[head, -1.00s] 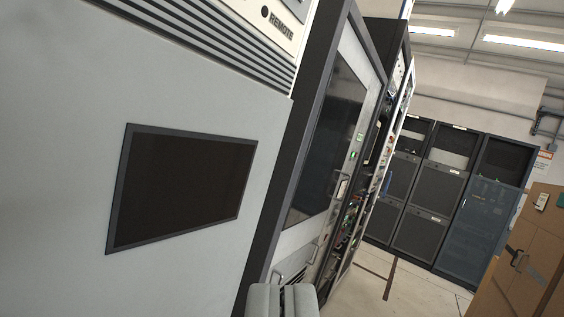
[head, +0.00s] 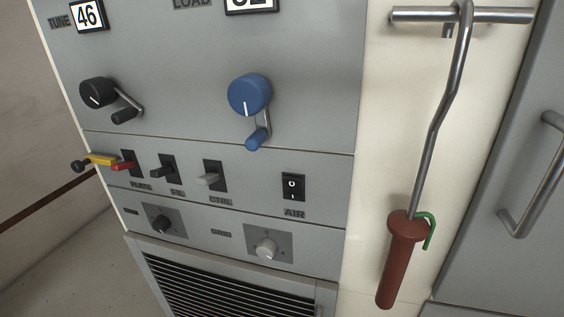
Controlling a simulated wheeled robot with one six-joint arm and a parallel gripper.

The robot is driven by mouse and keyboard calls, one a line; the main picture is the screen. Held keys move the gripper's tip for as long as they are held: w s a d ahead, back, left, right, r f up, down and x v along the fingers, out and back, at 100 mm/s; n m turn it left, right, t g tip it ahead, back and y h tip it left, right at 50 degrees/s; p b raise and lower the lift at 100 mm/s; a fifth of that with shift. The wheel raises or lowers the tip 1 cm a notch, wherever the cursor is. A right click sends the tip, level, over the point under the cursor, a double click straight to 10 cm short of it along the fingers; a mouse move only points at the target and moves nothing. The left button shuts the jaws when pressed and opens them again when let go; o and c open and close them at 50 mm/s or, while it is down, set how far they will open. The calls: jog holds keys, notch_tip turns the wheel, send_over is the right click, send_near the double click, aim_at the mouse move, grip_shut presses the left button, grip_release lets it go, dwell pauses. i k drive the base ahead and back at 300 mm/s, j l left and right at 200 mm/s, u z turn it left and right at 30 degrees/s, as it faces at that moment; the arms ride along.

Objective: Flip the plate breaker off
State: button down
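The plate breaker (head: 123,167) is in the head view, at the left end of a row of switches on a grey panel. It has a red lever on a black backing plate, above a label that seems to read PLATE. A yellow piece (head: 100,159) with a black knob (head: 78,166) sits at the lever's left and above it; I cannot tell whether they touch. The lever points out of the panel; its on or off position is unclear. My gripper is not in view.
The FIL breaker (head: 165,172), CTRL breaker (head: 208,179) and AIR rocker (head: 292,187) follow to the right. Black (head: 99,92) and blue (head: 250,95) crank knobs jut out above. A red-handled hooked rod (head: 402,260) hangs at right. Floor shows at lower left.

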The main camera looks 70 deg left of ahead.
aim_at(118, 167)
jog(key=u, duration=2.05)
